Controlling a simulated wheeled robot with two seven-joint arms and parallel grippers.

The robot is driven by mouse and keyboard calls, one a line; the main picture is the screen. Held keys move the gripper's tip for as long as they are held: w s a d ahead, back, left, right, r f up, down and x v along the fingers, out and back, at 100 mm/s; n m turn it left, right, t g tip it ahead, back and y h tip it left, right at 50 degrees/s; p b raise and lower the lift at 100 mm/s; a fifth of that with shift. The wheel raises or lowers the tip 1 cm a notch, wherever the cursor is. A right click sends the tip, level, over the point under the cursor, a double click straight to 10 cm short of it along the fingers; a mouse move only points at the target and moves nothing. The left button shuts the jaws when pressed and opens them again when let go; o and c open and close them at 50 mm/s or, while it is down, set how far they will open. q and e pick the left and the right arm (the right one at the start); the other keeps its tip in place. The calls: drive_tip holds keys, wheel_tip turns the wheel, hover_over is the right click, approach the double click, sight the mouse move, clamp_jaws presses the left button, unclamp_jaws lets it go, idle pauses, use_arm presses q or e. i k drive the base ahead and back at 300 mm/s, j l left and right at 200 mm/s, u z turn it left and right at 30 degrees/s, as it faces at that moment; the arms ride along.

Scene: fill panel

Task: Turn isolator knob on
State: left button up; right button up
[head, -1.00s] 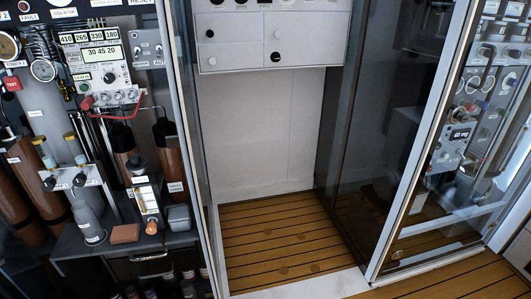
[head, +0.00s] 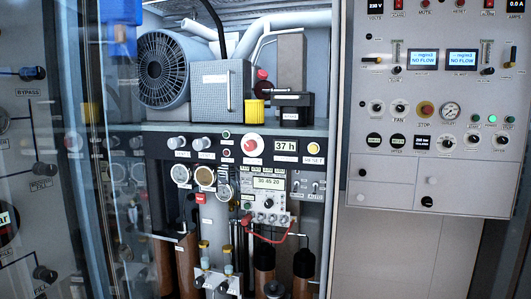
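The isolator knob (head: 252,146) is a red handle on a round white disc. It sits on the dark horizontal strip of the machine cabinet, left of the "37 h" display (head: 286,146). A small label lies just under the disc, too small to read clearly now. I cannot tell which way the knob points. Neither of my grippers shows in the head view, and nothing covers the knob.
A motor (head: 163,70) and a grey box stand above the strip. Gauges (head: 205,177), a keypad panel and a red hose (head: 270,238) are below it. A white control panel (head: 436,105) stands at right. A glass door (head: 110,190) is at left.

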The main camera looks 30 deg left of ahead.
sight(251, 145)
drive_tip(key=u, duration=0.5)
drive_tip(key=i+l+u, duration=0.1)
drive_tip(key=u, duration=0.4)
drive_tip(key=i+l+u, duration=0.1)
drive_tip(key=u, duration=0.85)
drive_tip(key=i+l+u, duration=0.1)
drive_tip(key=l+u, duration=0.25)
drive_tip(key=l, duration=0.3)
drive_tip(key=l+u, duration=0.4)
drive_tip(key=l, duration=0.25)
drive_tip(key=k+l+u, duration=0.1)
drive_tip(key=l+u, duration=0.25)
drive_tip(key=l, duration=0.35)
drive_tip(key=k+l+u, duration=0.15)
drive_tip(key=l+u, duration=0.2)
drive_tip(key=l, duration=0.3)
